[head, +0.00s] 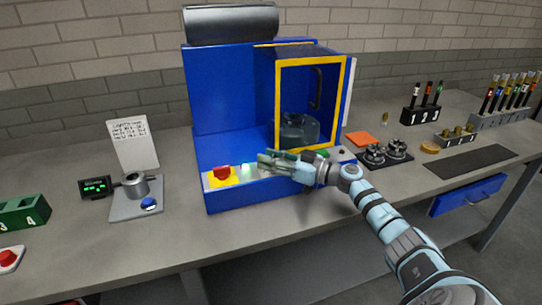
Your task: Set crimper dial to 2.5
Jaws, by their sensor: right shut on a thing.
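The blue crimper (225,100) stands at the back middle of the bench, with a yellow-framed guard (312,62) on its right side. Its sloping front panel has a red button (222,172) on a yellow patch and a small lit greenish display (247,170). My right gripper (270,160) reaches in from the right, low over this panel, just right of the display. It is shut on what seems to be the crimper dial, which the fingers hide. The dial's setting and the display's figures are too small to read. My left gripper is out of view.
Left of the crimper are a small green-lit readout (96,187), a metal cup on a plate (135,187) and a printed sheet (133,146). The bench front edge is clear.

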